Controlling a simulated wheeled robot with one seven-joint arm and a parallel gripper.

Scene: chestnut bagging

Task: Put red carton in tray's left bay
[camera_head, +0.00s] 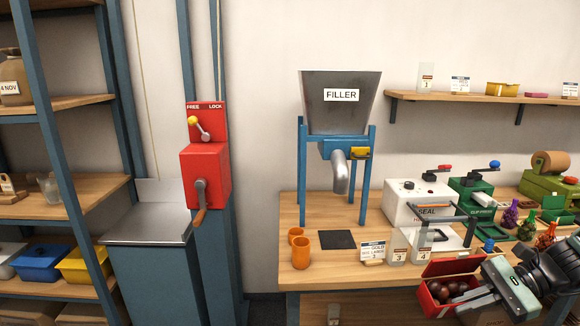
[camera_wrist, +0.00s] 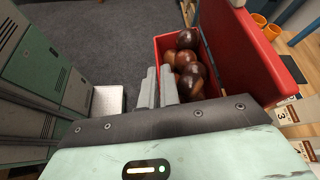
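The red carton (camera_head: 432,306) is at the lower right of the head view, in front of the bench edge. Its lid stands open and several brown chestnuts are inside. In the wrist view the carton (camera_wrist: 237,50) is just beyond the fingers, with grey floor past it, so it appears held up. My gripper (camera_head: 464,299) is at the carton's right side in the head view. In the wrist view its fingers (camera_wrist: 158,88) are close together at the near wall, apparently shut on it; the fingertips' contact is partly hidden. I cannot make out a tray with bays in either view.
The wooden bench (camera_head: 297,219) holds orange cups (camera_head: 302,253), the filler (camera_head: 340,100), a white sealer (camera_head: 415,203), a green clip press (camera_head: 470,196) and small coloured bags. A red lever box (camera_head: 205,175) and a metal counter (camera_head: 145,226) stand left. Open floor shows in the wrist view.

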